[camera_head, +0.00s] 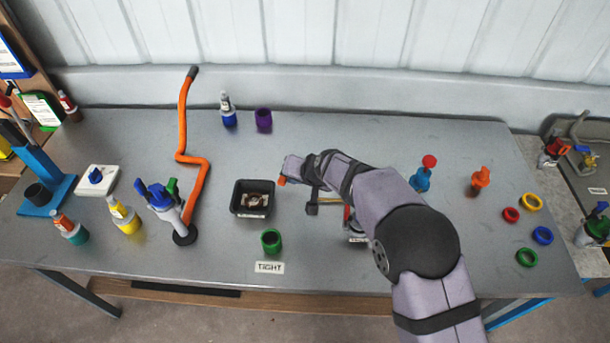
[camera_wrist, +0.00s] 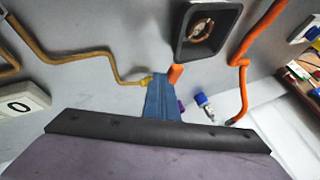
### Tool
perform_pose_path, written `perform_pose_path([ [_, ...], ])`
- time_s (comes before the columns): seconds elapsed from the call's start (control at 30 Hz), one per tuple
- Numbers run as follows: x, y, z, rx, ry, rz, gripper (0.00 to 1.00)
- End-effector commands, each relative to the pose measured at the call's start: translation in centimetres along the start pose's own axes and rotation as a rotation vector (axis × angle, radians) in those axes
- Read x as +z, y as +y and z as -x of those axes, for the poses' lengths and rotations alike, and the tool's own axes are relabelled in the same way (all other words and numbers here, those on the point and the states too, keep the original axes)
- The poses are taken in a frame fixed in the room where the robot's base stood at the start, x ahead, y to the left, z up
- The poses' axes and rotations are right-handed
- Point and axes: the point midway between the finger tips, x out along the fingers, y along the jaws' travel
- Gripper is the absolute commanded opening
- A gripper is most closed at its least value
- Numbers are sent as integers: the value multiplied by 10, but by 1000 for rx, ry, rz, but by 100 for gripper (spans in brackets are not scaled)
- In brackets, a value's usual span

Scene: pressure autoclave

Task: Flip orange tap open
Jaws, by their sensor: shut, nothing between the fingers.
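An orange tap-like fitting (camera_head: 480,178) stands upright on the right side of the grey table, on a darker base. I cannot tell its open or shut position from here. My gripper (camera_head: 287,174) is far to its left, over the middle of the table beside the black square tray. In the wrist view my gripper (camera_wrist: 166,80) shows as a blue shape, shut and empty. A small orange piece (camera_wrist: 175,73) shows at its tip; I cannot tell whether it belongs to the gripper or lies behind it. My arm hides part of the table's middle.
The black square tray (camera_head: 236,206), a green cup (camera_head: 271,241) and a bent orange pipe (camera_head: 183,130) stand around my gripper. A blue fitting with a red top (camera_head: 421,178) is left of the orange one. Coloured rings (camera_head: 531,203) lie at the right.

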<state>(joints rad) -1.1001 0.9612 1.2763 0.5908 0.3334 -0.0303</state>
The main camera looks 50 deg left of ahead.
Motion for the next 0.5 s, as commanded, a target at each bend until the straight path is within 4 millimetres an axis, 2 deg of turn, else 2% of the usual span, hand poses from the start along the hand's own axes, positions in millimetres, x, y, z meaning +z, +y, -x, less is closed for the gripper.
perform_pose_path([
  [0.17,7,-19,-7,-2,-4,5,0],
  [0.5,10,-49,-25,-2,-4,4,0],
])
